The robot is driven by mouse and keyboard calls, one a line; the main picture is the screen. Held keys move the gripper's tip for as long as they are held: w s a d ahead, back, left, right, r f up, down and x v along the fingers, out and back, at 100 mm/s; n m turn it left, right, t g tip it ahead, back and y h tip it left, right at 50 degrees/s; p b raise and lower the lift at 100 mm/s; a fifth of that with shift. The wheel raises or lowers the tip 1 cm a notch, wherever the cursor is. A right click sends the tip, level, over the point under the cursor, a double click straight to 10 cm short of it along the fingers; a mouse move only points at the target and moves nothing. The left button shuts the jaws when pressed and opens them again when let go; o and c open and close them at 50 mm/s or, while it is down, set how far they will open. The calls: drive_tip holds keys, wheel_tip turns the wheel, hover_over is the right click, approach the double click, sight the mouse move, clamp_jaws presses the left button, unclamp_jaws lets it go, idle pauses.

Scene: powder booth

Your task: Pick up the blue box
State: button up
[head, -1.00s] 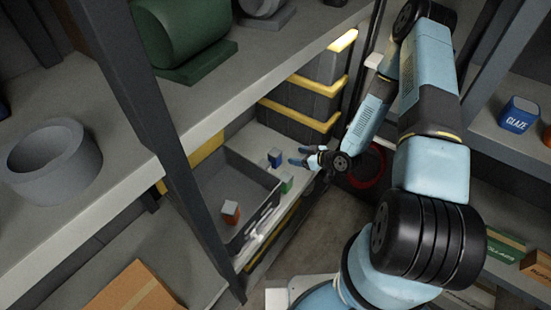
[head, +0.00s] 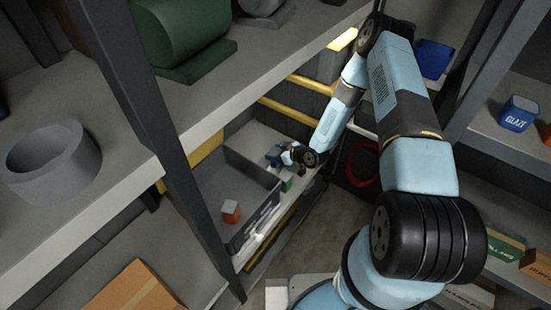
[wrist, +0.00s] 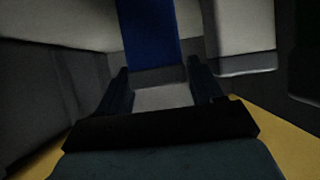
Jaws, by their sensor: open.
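The blue box (wrist: 150,32) stands at the top middle of the wrist view, with a grey band along its lower edge. My gripper (wrist: 158,72) is open, its two dark fingers pointing at the box, one toward each side of it. I cannot tell how deep the box lies between the fingertips, and nothing shows it gripped. In the head view my gripper (head: 275,156) is low over the far right end of the grey tray, right at the blue box, which it largely covers there.
A green box (head: 286,184) stands close to my gripper. An orange box with a pale top (head: 231,211) sits in the grey tray (head: 207,195). A pale block (wrist: 242,38) is just right of the blue box. A shelf upright (head: 190,205) stands nearer.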

drive_tip(key=shift+w+a+f, duration=0.2)
drive_tip(key=shift+w+a, duration=0.05)
drive_tip(key=shift+a, duration=0.05)
drive_tip(key=c, duration=0.8)
drive_tip(key=shift+r, duration=0.15)
